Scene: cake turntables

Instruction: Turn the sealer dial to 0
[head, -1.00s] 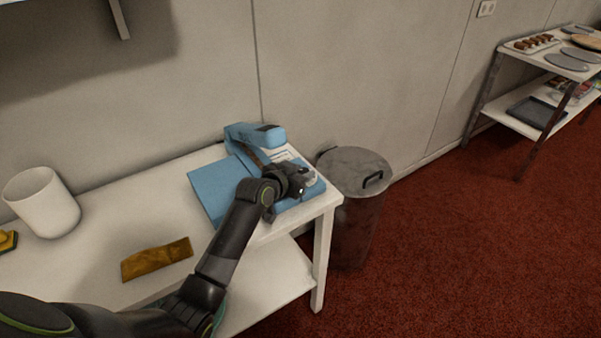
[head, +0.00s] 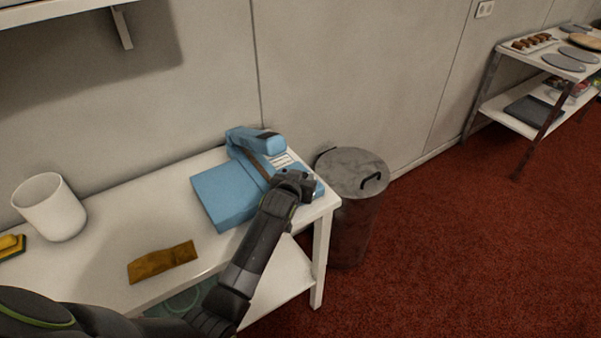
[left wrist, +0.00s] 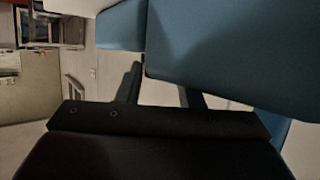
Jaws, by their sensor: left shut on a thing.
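The blue sealer (head: 222,194) stands on the white table near its right end, with its blue arm (head: 257,140) raised at the back. My left gripper (head: 303,190) is at the sealer's right end, low against its body. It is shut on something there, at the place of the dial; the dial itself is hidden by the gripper. In the left wrist view the two dark fingers (left wrist: 160,92) reach in beside the sealer's blue body (left wrist: 235,50), and their tips are hidden behind it. My right gripper is not in view.
A lidded grey bin (head: 352,205) stands just right of the table. A shelf rack (head: 530,108) is far right; red floor lies between.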

